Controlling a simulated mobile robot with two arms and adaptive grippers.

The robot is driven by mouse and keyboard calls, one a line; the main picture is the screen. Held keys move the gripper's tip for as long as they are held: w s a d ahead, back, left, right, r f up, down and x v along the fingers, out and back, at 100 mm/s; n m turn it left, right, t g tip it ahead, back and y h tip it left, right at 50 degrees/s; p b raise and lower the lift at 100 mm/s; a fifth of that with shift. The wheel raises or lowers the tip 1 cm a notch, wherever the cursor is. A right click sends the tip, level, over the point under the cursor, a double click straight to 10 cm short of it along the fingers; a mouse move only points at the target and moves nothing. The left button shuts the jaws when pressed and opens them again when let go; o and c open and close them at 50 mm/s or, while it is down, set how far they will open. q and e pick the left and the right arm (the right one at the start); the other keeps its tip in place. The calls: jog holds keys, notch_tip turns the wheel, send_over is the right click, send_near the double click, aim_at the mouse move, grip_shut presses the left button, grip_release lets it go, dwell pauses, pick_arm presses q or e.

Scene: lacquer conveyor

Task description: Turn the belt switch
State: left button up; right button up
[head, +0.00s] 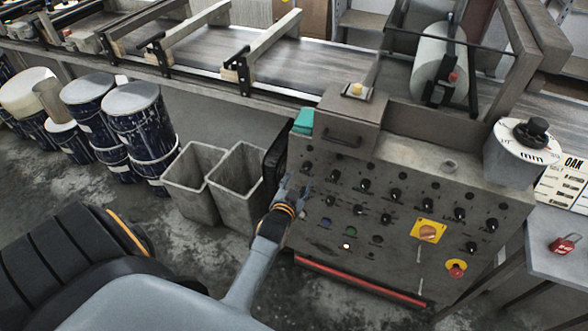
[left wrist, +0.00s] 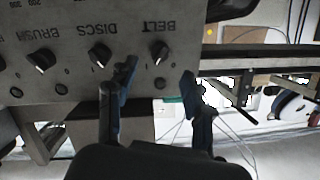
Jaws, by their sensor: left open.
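The belt switch is a small black rotary knob (left wrist: 160,51) with a white mark, under the upside-down word BELT in the left wrist view. In the head view it appears to be the black knob (head: 307,167) at the upper left of the grey control panel (head: 395,262). My left gripper (head: 295,190) is at the panel's left side, just below that knob. In the left wrist view its two fingers (left wrist: 158,80) are spread apart and empty. The knob shows beyond the fingertips, between their lines, with no contact visible. My right gripper is not in view.
Knobs labelled DISCS (left wrist: 101,54) and BRUSH (left wrist: 41,60) sit beside the belt knob. The panel also bears a yellow switch plate (head: 427,231) and a red button (head: 456,268). Two grey bins (head: 195,182) stand left of it. The conveyor (head: 200,50) runs behind.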

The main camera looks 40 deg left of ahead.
pick_arm(q)
jog(key=v, duration=0.5)
jog(key=shift+s+d, duration=0.15)
jog(key=shift+s, duration=0.05)
jog(key=s+d+f+m+g+h, duration=0.15)
jog(key=s+d+f, duration=0.25)
jog(key=f, duration=0.5)
jog(key=s+d+f+g+h, duration=0.1)
jog(key=s+d+f+g, duration=0.2)
jog(key=f, duration=0.5)
jog(key=s+d+f+g+h, duration=0.1)
jog(key=s+d+f+h, duration=0.1)
jog(key=s+d+f, duration=0.5)
jog(key=s+a+f+g, duration=0.1)
jog(key=s+f+g, duration=0.1)
jog(key=s+f, duration=0.3)
jog(key=s+a+f+g, duration=0.1)
jog(key=s+f+g, duration=0.2)
jog(key=s, duration=1)
jog(key=s+a+f+g, duration=0.1)
jog(key=s+f+g, duration=0.1)
jog(key=s+f, duration=0.6)
jog(key=shift+s+a+m+g, duration=0.35)
jog(key=shift+s+m, duration=0.1)
jog(key=shift+s, duration=0.45)
jog(key=shift+w, duration=0.1)
